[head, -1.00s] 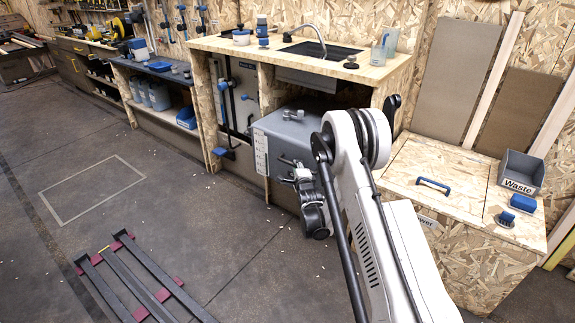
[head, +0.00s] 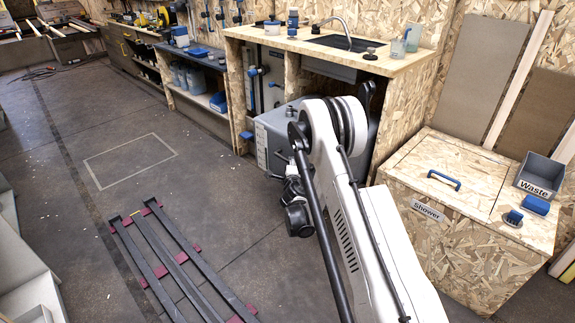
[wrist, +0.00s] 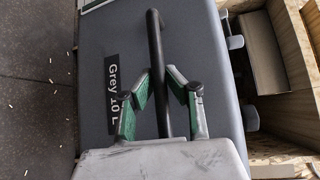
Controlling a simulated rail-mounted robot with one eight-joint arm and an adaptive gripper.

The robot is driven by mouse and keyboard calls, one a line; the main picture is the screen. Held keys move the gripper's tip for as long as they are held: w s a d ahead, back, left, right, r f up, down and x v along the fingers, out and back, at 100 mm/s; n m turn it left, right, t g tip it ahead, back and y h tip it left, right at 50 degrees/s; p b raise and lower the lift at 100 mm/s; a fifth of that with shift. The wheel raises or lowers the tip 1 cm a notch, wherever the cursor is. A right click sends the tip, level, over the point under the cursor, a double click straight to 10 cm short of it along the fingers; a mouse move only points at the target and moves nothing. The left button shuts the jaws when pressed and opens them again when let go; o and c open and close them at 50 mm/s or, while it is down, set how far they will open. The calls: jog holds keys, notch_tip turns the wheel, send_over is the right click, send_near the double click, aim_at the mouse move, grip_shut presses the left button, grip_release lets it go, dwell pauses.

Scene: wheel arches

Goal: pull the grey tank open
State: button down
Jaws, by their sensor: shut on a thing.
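The grey tank (head: 270,129) stands low under the sink counter and sticks out past the cabinet posts. In the wrist view, its grey top (wrist: 98,35) bears the label "Grey 10 L" and a long black bar handle (wrist: 154,40). My gripper (wrist: 164,84) has its green-padded fingers on both sides of this bar and is shut on it. In the head view, my gripper (head: 293,190) is at the tank's front, partly hidden by my arm. My white arm also covers the tank's right part.
The wooden counter (head: 388,66) with its sink is above the tank. A wooden shower box (head: 425,235) stands at the right. A dark metal frame (head: 165,255) lies on the floor at the front left. Open floor is left of the tank.

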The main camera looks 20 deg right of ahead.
jog(key=shift+s+a, duration=0.1)
jog(key=shift+a, duration=0.2)
jog(key=c, duration=1.7)
grip_release()
